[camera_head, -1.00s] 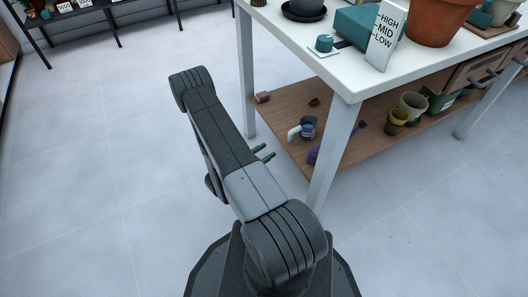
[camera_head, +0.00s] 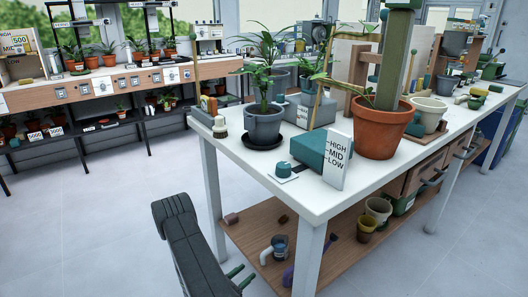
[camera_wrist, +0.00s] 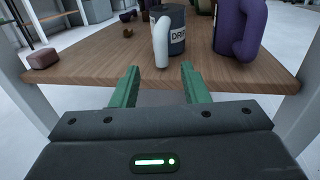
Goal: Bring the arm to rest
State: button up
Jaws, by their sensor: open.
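My gripper (camera_wrist: 158,88) has two green fingers spread apart with nothing between them in the wrist view. It points at the front edge of the wooden lower shelf (camera_wrist: 90,72) of the white table. A dark mug or can with a white handle (camera_wrist: 177,38) and a purple object (camera_wrist: 240,30) stand on that shelf beyond the fingertips, apart from them. In the head view my dark arm is folded beside the table's left corner, and the green fingertips (camera_head: 238,277) show low, near the shelf.
The white table (camera_head: 258,178) holds a plant in a grey pot (camera_head: 263,126), a terracotta pot (camera_head: 381,130), a teal box (camera_head: 312,148) and a HIGH-MID-LOW sign (camera_head: 338,160). Table legs (camera_head: 309,262) stand close to my arm. Open floor (camera_head: 80,225) lies to the left.

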aim_at(263, 258)
jog(key=b+x, duration=0.3)
jog(key=x, duration=0.7)
jog(key=shift+w+d+b, duration=0.2)
jog(key=shift+b, duration=0.1)
jog(key=shift+s+a+p, duration=0.1)
jog(key=shift+p, duration=0.2)
